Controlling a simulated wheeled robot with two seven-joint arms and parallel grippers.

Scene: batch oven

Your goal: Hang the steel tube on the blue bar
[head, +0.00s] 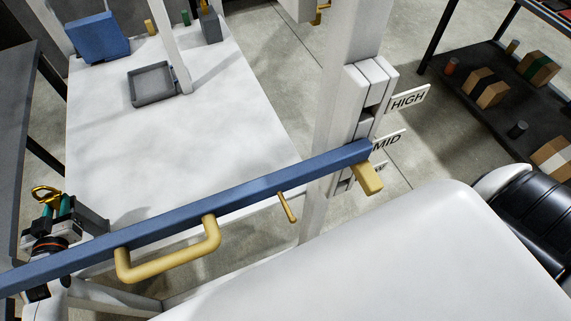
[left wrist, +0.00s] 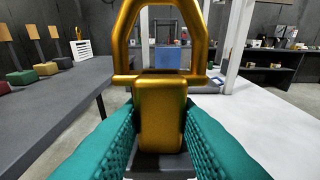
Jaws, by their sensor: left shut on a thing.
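The blue bar (head: 260,188) runs slantwise across the head view, from the left edge to a white post. A yellow handle (head: 170,266), a thin brass peg (head: 287,207) and a yellow end piece (head: 368,178) are on it. My left gripper (head: 66,207) is at the left, partly hidden behind the bar. Its teal fingers are shut on a brass-coloured block with a loop (left wrist: 160,115), upright in the left wrist view; the loop (head: 45,193) also shows in the head view. I cannot make out a steel tube. My right gripper is not in view.
A white table (head: 190,130) behind the bar holds a grey tray (head: 152,84), a blue box (head: 98,37) and small items. The white post (head: 345,80) carries HIGH (head: 407,99) and MID (head: 386,142) signs. A dark shelf (head: 460,80) with boxes stands at right.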

